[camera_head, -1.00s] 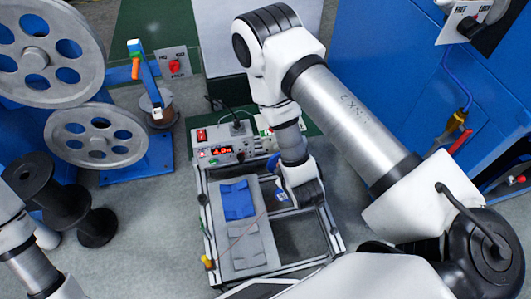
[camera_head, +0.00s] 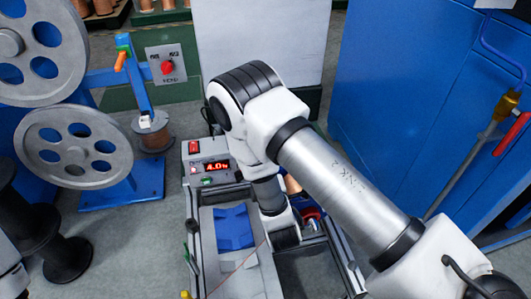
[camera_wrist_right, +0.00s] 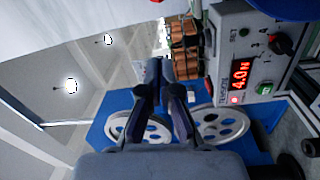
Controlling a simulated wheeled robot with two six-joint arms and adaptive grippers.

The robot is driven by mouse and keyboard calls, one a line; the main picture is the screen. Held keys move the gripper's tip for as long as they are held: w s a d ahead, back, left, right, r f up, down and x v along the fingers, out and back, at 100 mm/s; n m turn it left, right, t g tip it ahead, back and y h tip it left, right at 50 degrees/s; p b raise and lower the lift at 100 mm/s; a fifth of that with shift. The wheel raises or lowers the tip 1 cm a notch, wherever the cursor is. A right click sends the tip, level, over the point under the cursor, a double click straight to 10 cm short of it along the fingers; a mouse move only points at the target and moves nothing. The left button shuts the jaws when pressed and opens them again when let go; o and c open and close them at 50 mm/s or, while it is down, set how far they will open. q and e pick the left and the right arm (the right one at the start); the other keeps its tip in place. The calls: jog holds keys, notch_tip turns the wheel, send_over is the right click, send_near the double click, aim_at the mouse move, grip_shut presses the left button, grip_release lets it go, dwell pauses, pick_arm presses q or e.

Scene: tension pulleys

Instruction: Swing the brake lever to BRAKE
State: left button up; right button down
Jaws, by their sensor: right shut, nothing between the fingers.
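I cannot make out a lever marked BRAKE in these frames.
The control box's red display (camera_head: 215,167) reads about 4.0. A panel with a red knob (camera_head: 167,68) stands behind an orange-handled blue arm (camera_head: 120,60). Grey pulleys (camera_head: 68,146) and a black spool (camera_head: 60,240) are at left. A blue cabinet (camera_head: 430,100) bounds the right.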

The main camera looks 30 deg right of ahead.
pick_arm(q)
notch_tip(320, 180, down, 5)
jog(key=b, duration=0.4)
jog(key=shift+b, duration=0.3)
pick_arm(e)
jog(key=w+d, duration=0.5)
jog(key=w, duration=0.1)
jog(key=shift+w+d, duration=0.15)
jog(key=shift+d, duration=0.05)
jog(key=shift+f, duration=0.1)
pick_arm(q)
jog(key=shift+s+r, duration=0.1)
